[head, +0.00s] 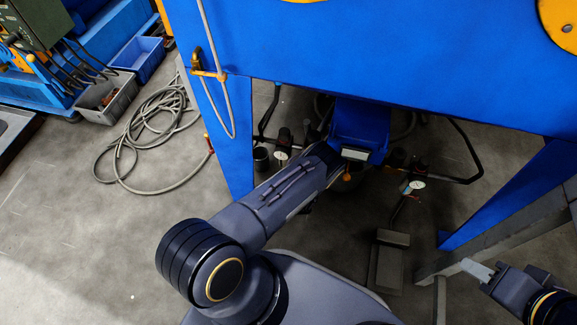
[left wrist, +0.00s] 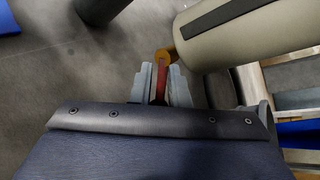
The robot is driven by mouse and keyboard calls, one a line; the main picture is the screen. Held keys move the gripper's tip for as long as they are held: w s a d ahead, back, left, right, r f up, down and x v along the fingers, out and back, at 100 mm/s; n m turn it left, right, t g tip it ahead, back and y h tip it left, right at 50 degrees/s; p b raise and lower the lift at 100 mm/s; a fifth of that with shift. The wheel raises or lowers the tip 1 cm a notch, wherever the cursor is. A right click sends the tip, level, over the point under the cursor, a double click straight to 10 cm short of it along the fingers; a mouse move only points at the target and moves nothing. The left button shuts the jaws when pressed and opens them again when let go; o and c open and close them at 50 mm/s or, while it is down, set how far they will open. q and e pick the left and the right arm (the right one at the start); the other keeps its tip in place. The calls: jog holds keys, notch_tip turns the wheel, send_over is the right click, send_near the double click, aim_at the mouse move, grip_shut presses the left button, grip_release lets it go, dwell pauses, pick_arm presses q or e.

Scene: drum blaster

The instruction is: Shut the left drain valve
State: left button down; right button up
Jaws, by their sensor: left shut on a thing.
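In the left wrist view, the drain valve shows as a red lever (left wrist: 160,82) on a yellow-orange body (left wrist: 164,56), beside a pale cylinder. My left gripper (left wrist: 160,92) has one finger on each side of the lever and is shut on it. The lever points toward the gripper, roughly along the fingers. In the head view, my left arm reaches under the blue machine, and its gripper and the lever cannot be made out there. My right gripper (head: 478,270) is at the lower right, away from the valve; its finger gap is not clear.
The blue machine (head: 370,60) overhangs the work area, with a leg on each side. Pipes and gauges, including a left gauge (head: 281,155) and a right gauge (head: 416,185), crowd the space underneath. A coiled hose (head: 125,150) lies on the open floor at left.

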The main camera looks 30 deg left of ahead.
pick_arm(q)
jog(key=shift+w+d+r+n+h+p, duration=0.1)
jog(key=shift+d+r+n+h+p, duration=0.25)
jog(key=shift+n+h+p, duration=0.65)
jog(key=shift+d+r+n+h+p, duration=0.3)
jog(key=shift+n+h+p, duration=0.2)
jog(key=shift+h+p, duration=0.55)
jog(key=shift+d, duration=0.15)
jog(key=c, duration=1.4)
grip_release()
jog(key=shift+w, duration=0.1)
jog(key=shift+c, duration=0.2)
jog(key=shift+r+p, duration=0.1)
jog(key=shift+p, duration=0.25)
jog(key=shift+s+r, duration=0.25)
jog(key=shift+s, duration=0.1)
jog(key=p+v, duration=0.3)
jog(key=v, duration=0.4)
jog(key=shift+f, duration=0.2)
